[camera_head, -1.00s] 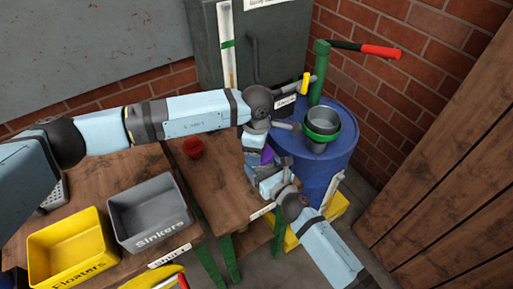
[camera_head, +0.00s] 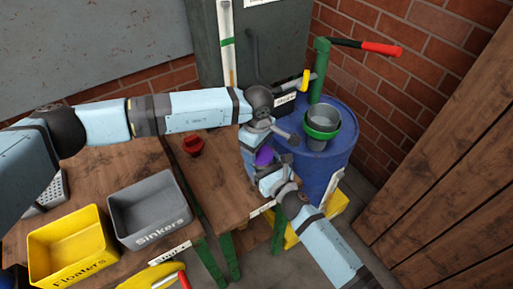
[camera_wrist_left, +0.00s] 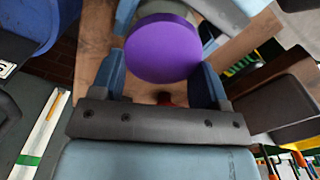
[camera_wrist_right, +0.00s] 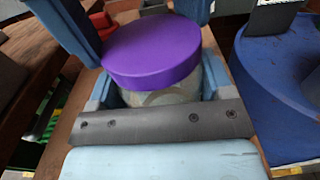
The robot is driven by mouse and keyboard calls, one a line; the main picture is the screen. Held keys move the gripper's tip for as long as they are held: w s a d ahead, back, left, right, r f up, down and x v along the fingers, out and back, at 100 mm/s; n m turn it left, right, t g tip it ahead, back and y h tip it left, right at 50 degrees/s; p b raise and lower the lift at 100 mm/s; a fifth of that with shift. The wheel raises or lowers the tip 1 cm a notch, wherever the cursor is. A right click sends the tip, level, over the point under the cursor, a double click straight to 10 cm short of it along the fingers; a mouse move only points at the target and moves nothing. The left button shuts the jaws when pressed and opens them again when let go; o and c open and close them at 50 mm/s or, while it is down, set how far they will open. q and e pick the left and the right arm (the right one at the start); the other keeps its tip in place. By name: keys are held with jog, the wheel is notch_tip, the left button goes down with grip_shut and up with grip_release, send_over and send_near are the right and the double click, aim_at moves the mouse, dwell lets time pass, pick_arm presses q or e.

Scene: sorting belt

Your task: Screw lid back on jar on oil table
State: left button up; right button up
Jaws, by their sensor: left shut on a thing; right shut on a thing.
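A purple lid (camera_wrist_right: 152,52) sits level on top of a clear glass jar (camera_wrist_right: 160,93) in the right wrist view. How far it is threaded cannot be told. The lid (camera_wrist_left: 163,48) also fills the middle of the left wrist view, between the fingers of my left gripper (camera_wrist_left: 160,75), which is shut on it. My right gripper (camera_wrist_right: 155,90) is shut on the jar below the lid. In the head view the lid (camera_head: 264,156) shows as a small purple patch; the arms mostly hide the jar there.
The wooden table (camera_head: 215,185) holds a red object (camera_head: 193,146). To the left are a grey Sinkers bin (camera_head: 150,207) and a yellow Floaters bin (camera_head: 68,244). A blue barrel (camera_head: 318,165) with a grey cup (camera_head: 322,117) and green pump (camera_head: 319,75) stands close on the right.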

pick_arm(q)
jog(key=m, duration=0.4)
jog(key=shift+w+d+r, duration=0.1)
jog(key=shift+w+d, duration=0.1)
jog(key=shift+d, duration=0.05)
jog(key=m, duration=0.7)
jog(key=shift+w+d, duration=0.1)
jog(key=shift+d, duration=0.25)
jog(key=m, duration=0.6)
jog(key=shift+d, duration=0.4)
jog(key=m, duration=0.5)
jog(key=shift+s+d, duration=0.15)
jog(key=shift+s, duration=0.2)
jog(key=o, duration=0.9)
jog(key=shift+o, duration=0.2)
jog(key=shift+r, duration=2.15)
